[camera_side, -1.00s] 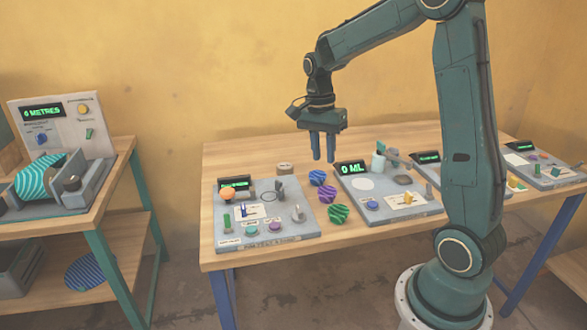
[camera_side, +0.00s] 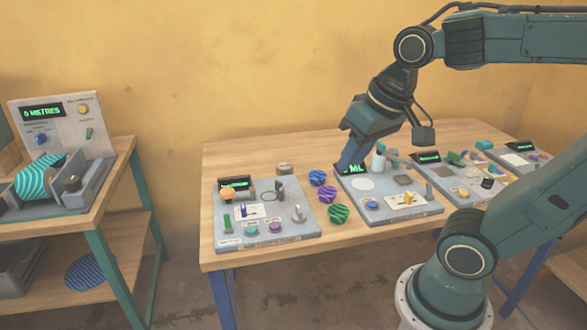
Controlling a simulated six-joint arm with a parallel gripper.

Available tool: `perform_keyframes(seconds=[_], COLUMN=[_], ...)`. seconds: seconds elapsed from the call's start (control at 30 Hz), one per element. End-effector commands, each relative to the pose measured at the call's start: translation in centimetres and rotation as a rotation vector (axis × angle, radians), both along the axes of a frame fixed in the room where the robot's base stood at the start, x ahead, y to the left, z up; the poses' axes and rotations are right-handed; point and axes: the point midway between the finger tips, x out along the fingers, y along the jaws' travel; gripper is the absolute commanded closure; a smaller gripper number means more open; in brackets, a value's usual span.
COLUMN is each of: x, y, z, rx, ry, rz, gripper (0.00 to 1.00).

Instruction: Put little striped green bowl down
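A small green bowl with dark stripes (camera_side: 338,213) sits on the wooden table, between two grey panels. My gripper (camera_side: 349,166) is tilted, its fingers pointing down and left, at the black display with green digits on the second panel. The gripper is behind and above the green bowl in the picture, apart from it. The fingers overlap in this view, so their gap is hidden. I see nothing held between them.
Bare wood (camera_side: 345,238) lies in front. A striped blue disc (camera_side: 90,272) lies on the left shelf.

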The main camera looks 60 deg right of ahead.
Motion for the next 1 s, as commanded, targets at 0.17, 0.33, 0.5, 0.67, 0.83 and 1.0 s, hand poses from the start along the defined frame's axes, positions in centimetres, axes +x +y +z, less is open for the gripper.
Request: perform_keyframes(seconds=[0.17, 0.33, 0.5, 0.67, 0.83, 1.0], x=[-2.2, -3.2, -3.4, -3.4, -3.4, -3.4], y=[1.3, 1.8, 1.9, 1.9, 1.9, 1.9], z=[-0.2, -0.4, -0.5, -0.5, -0.5, -0.5], rx=[-0.056, -0.088, -0.095, -0.094, -0.093, -0.093], ry=[-0.071, -0.104, -0.109, -0.109, -0.109, -0.109], rz=[0.182, 0.271, 0.290, 0.288, 0.287, 0.286], gripper=[0.74, 0.74, 0.74, 0.74, 0.74, 0.74])
